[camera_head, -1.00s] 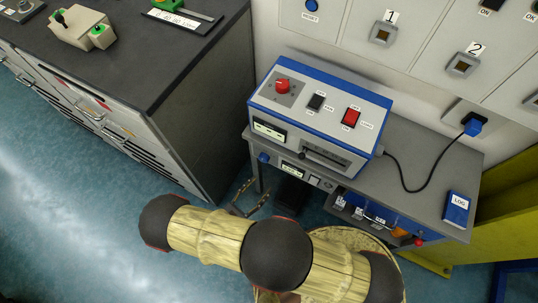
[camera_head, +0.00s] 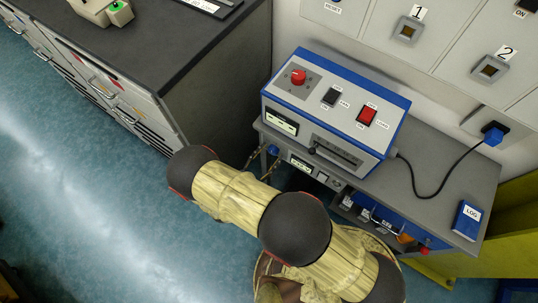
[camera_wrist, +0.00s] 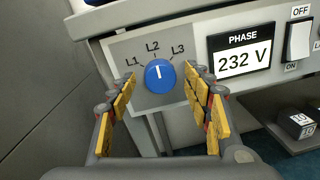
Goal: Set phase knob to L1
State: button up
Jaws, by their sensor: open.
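The phase knob (camera_wrist: 160,75) is round and blue with a white pointer line. In the wrist view it sits on a grey plate marked L1, L2 and L3, and its line points up, about at L2. My gripper (camera_wrist: 161,84) is open, with one yellow-padded finger to the left of the knob and one to the right. Gaps show between the fingers and the knob. The PHASE display (camera_wrist: 241,58) beside it reads 232 V. In the head view the knob (camera_head: 273,150) is small, on the bench front below the blue-white box, with my fingers close by.
An OFF/ON rocker switch (camera_wrist: 299,40) is right of the display. The blue-white box (camera_head: 335,110) with a red knob and red switch stands on the grey bench (camera_head: 425,150). A dark-topped cabinet (camera_head: 205,85) stands close on the left. A LOG book (camera_head: 467,220) lies at right.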

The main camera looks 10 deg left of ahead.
jog(key=c, duration=0.3)
jog(key=c, duration=0.8)
jog(key=shift+c, duration=0.3)
jog(key=shift+n, duration=0.3)
jog(key=n+p, duration=0.1)
jog(key=n, duration=0.3)
jog(key=shift+n, duration=0.4)
jog(key=shift+n+t, duration=0.3)
jog(key=shift+n, duration=2)
jog(key=shift+p, duration=0.3)
jog(key=o, duration=1.2)
jog(key=shift+c, duration=0.2)
